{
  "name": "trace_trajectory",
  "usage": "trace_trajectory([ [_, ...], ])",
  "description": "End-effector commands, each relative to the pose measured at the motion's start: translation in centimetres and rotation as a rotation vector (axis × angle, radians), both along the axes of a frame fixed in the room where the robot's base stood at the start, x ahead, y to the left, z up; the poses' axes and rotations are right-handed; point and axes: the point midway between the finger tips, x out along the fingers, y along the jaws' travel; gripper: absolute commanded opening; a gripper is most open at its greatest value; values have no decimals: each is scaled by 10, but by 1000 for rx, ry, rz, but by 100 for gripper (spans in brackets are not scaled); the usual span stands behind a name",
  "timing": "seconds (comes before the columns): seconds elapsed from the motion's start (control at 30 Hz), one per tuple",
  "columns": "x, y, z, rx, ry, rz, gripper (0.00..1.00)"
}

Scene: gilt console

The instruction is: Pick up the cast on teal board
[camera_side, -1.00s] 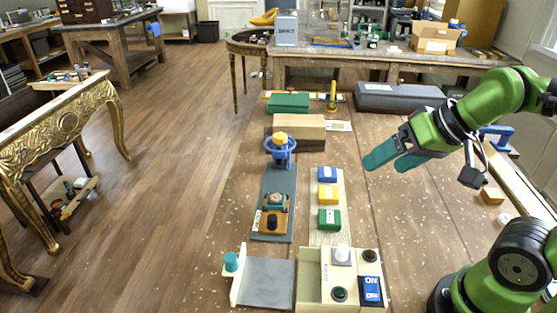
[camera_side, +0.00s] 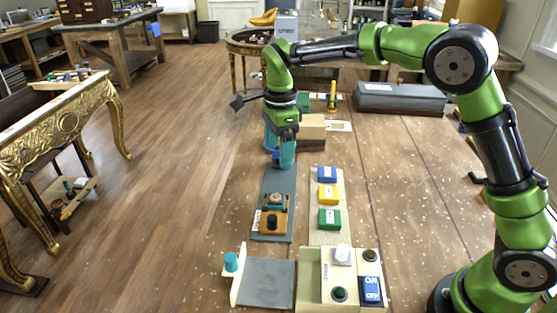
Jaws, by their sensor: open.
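The teal-grey board (camera_side: 277,178) lies lengthwise on the workbench, left of centre. An orange block with a round dial and a dark knob (camera_side: 272,217) sits on its near half. At its far end stands a blue piece (camera_side: 289,156), now mostly hidden by my gripper. Earlier it showed as a blue wheel or ring with a yellow top. My gripper (camera_side: 279,158) points down at this spot, its teal fingers open and overlapping the blue piece in the view. I cannot tell whether they touch it. Nothing in view is clearly recognisable as a cast.
A pale strip with blue, yellow and green blocks (camera_side: 329,194) lies to the right. In front are a switch box (camera_side: 311,286) and a grey plate with a teal knob (camera_side: 265,282). A tan block (camera_side: 312,130) stands behind the gripper. The bench on the right is largely clear.

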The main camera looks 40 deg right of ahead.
Motion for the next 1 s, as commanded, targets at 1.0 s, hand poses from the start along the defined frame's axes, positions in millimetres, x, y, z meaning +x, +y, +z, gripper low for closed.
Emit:
trace_trajectory([
  [1.0,7,1,-98,-2,15,-467,81],
])
